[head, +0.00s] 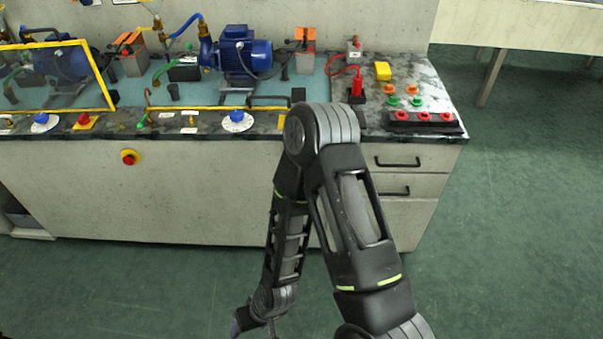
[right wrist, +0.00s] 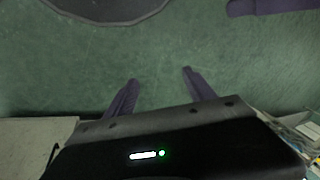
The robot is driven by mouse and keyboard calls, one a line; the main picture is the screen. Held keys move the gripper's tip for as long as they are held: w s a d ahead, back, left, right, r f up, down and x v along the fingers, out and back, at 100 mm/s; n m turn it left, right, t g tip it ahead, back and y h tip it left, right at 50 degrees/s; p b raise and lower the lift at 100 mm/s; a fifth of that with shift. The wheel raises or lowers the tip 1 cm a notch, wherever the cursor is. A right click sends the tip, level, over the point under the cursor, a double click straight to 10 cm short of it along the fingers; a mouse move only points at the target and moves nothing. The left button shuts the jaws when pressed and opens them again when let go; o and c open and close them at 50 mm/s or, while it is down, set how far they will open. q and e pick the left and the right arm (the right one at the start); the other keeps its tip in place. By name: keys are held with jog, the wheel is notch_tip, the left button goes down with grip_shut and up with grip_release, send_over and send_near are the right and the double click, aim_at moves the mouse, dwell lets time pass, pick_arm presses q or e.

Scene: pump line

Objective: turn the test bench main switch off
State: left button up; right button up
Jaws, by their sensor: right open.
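The test bench (head: 215,185) runs along the wall in the head view. A red knob on a yellow plate (head: 84,120), which looks like the main switch, sits on its front ledge at left; its setting is too small to read. My right arm folds down in front of the bench, its gripper at the bottom edge of the head view, low and far from the red knob. In the right wrist view my right gripper (right wrist: 160,76) is open and empty above the floor. A purple piece at that view's top right may belong to my left gripper.
A round red button on yellow (head: 129,157) is on the bench front. Blue knobs on white dials (head: 41,121) (head: 236,119) flank the ledge. A blue pump (head: 240,55), a yellow-framed clear guard (head: 112,90) and red sockets (head: 424,117) are on top. Green floor is free at right.

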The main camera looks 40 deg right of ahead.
jog(key=shift+o, duration=0.3)
jog(key=w+d+f+t+h+b, duration=0.1)
jog(key=w+d+f+t+b, duration=0.1)
jog(key=w+d+b, duration=0.3)
jog(key=w+d+f+t+h+b, duration=0.2)
jog(key=w+d+b, duration=0.3)
jog(key=w, duration=0.4)
jog(key=shift+w+f+m+t+b, duration=0.3)
jog(key=shift+w+f+m+t, duration=0.15)
jog(key=shift+f, duration=0.2)
jog(key=w+d+r+m+t+h+b, duration=0.1)
jog(key=w+d+r+t+h+b, duration=0.2)
jog(key=w+d+b, duration=0.35)
jog(key=w+d+r+m+t+h+b, duration=0.1)
jog(key=w+d+r+t+h+b, duration=0.25)
jog(key=d+b, duration=0.55)
pick_arm(q)
notch_tip(320, 180, down, 32)
jog(key=w+a+b, duration=0.1)
jog(key=b, duration=0.3)
jog(key=shift+w+a+t, duration=0.3)
jog(key=shift+w+a, duration=0.05)
jog(key=shift+w, duration=0.05)
pick_arm(e)
jog(key=d+r+m+h, duration=0.2)
jog(key=d+r+h, duration=0.2)
jog(key=d+r, duration=0.3)
jog(key=shift+d+t+h, duration=0.3)
jog(key=shift+d+h, duration=0.05)
jog(key=shift+d, duration=0.5)
